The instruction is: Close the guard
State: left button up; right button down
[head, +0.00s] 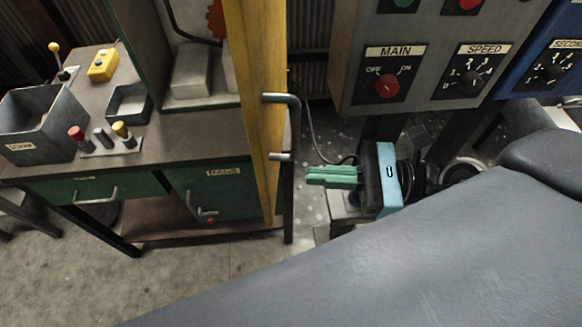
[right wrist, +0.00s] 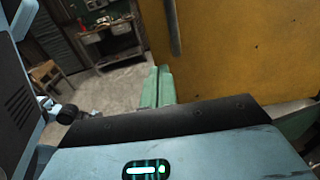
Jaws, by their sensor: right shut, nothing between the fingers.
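The guard (head: 256,110) is a yellow panel seen nearly edge-on in the head view, standing out from the front of the green machine. Its grey bar handle (head: 296,122) is on its right side. In the right wrist view the guard's yellow face (right wrist: 240,50) fills the upper right, with the handle (right wrist: 174,28) at top centre. My right gripper (head: 309,176), with green fingers, is shut and empty, just right of the handle's lower part. Its fingers (right wrist: 158,72) point toward the guard; I cannot tell whether they touch it. My left gripper is not in view.
A control box with the MAIN switch (head: 388,86) and SPEED dial (head: 470,87) stands at upper right. The bench (head: 190,135) at left holds a grey bin (head: 40,125), a small tray and several levers. Bare floor (head: 220,255) lies in front.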

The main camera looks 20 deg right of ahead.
aim_at(268, 173)
jog(key=x, duration=0.1)
jog(key=p+x, duration=0.1)
jog(key=x, duration=0.2)
jog(key=shift+r, duration=0.25)
jog(key=shift+w+a+f+p, duration=0.1)
jog(key=shift+w+a+p, duration=0.2)
jog(key=shift+a, duration=0.25)
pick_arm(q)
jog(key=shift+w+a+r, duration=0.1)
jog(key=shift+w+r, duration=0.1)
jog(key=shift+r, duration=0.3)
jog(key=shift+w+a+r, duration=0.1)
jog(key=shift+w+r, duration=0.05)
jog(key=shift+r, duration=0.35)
pick_arm(e)
jog(key=shift+a+f, duration=0.1)
jog(key=shift+a, duration=0.05)
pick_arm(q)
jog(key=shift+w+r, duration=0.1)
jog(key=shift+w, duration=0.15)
